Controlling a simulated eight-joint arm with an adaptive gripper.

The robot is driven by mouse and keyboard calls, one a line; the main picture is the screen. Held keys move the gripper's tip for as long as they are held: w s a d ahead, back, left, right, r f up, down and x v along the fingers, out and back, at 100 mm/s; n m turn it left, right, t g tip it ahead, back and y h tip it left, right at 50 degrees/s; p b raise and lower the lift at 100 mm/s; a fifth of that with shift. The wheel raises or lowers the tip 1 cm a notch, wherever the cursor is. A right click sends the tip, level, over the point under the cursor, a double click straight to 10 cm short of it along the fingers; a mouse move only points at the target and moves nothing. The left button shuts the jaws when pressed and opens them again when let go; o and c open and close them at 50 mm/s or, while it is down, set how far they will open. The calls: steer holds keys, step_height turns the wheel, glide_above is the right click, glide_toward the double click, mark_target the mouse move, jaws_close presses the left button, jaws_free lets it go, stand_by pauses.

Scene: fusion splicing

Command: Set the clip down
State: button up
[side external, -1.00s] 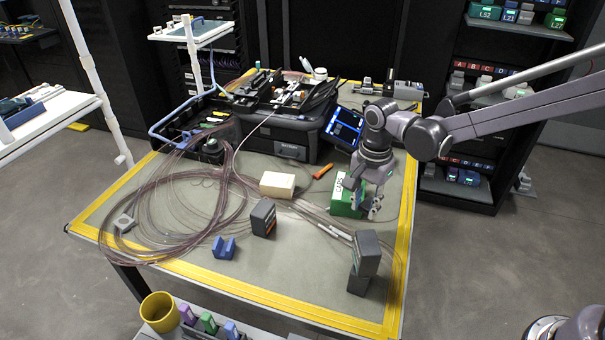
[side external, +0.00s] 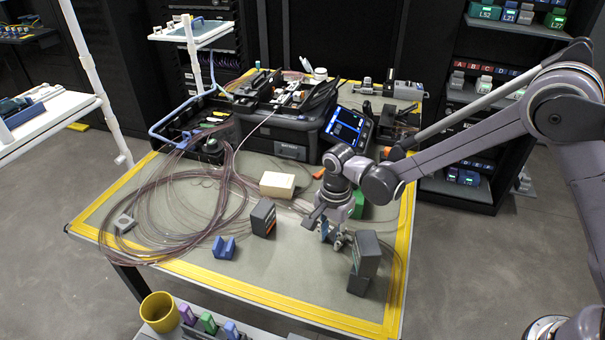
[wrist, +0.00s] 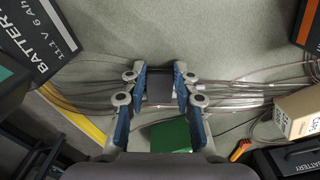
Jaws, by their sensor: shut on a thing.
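My gripper (side external: 331,236) is low over the front right of the table, behind the dark stacked batteries. In the wrist view its two blue-padded fingers (wrist: 160,78) are closed on a small dark grey piece, which I take to be the clip (wrist: 160,90). The clip sits between the fingertips, over the grey mat and thin cables. In the side view the fingers hide it, so I cannot tell whether it touches the table.
A green box (side external: 358,208) stands close behind my gripper. Dark batteries stand to the front right (side external: 366,255) and left (side external: 262,218). A cream block (side external: 278,185), blue V-shaped holder (side external: 224,248) and coiled fibre (side external: 165,215) lie left. The front middle mat is clear.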

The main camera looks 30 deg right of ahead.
mark_target(331, 239)
steer(key=shift+f, duration=0.1)
steer(key=o, duration=0.8)
step_height(331, 239, up, 12)
steer(key=s+d+r+n+t, duration=0.2)
steer(key=s+d+r+n, duration=0.2)
steer(key=d+r, duration=0.2)
steer(key=shift+s+d+r+n+t, duration=0.3)
steer(key=shift+s+d+n+t, duration=0.55)
steer(key=shift+s+d+n, duration=0.95)
steer(key=shift+s+d+r+n+t, duration=0.25)
steer(key=shift+s+d+n+t, duration=0.9)
steer(key=shift+s+d, duration=1.05)
steer(key=shift+s+d+r+n+t, duration=0.3)
steer(key=shift+s+d+n+t, duration=0.3)
steer(key=shift+s+d+n, duration=1.35)
